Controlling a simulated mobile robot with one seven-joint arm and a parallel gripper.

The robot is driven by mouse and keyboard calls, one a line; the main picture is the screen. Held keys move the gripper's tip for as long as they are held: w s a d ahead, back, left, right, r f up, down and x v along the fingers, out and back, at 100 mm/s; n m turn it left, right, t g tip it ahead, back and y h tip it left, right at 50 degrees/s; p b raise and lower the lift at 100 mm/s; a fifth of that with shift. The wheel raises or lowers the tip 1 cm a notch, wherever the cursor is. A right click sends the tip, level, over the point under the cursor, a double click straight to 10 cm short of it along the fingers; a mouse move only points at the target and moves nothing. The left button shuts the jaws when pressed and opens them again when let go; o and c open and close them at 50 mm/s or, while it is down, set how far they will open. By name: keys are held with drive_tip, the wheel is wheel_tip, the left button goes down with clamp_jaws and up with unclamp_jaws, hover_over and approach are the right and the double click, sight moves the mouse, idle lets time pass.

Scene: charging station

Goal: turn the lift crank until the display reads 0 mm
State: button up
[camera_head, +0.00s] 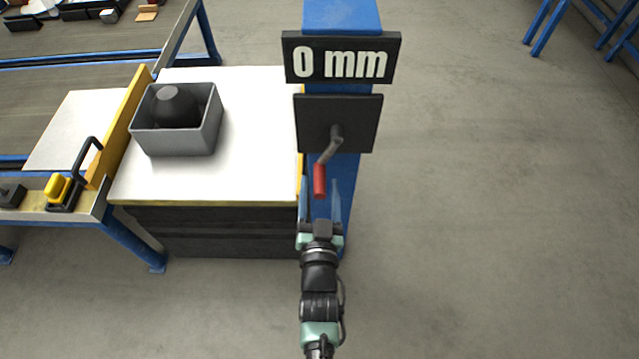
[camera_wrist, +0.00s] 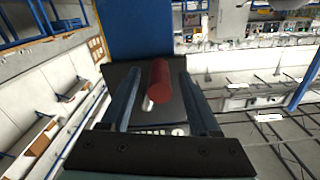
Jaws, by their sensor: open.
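The display (camera_head: 342,62) on the blue column reads "0 mm". Below it, the lift crank (camera_head: 328,150) is mounted on a black plate (camera_head: 362,112). Its red handle (camera_head: 320,181) hangs downward, slightly left of the pivot. My gripper (camera_head: 320,190) is open just below and in front of the handle. In the wrist view, the red handle (camera_wrist: 160,82) lies between the two spread fingers of my gripper (camera_wrist: 158,92), with a gap on both sides.
A white lift table (camera_head: 250,165) stands left of the column and carries a grey bin (camera_head: 175,140) with a dark round object (camera_head: 176,106). A yellow bar (camera_head: 118,125) separates it from a conveyor (camera_head: 60,120). The floor at the right (camera_head: 490,220) is free.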

drive_tip(key=shift+w, duration=0.65)
clamp_jaws()
idle(1.0)
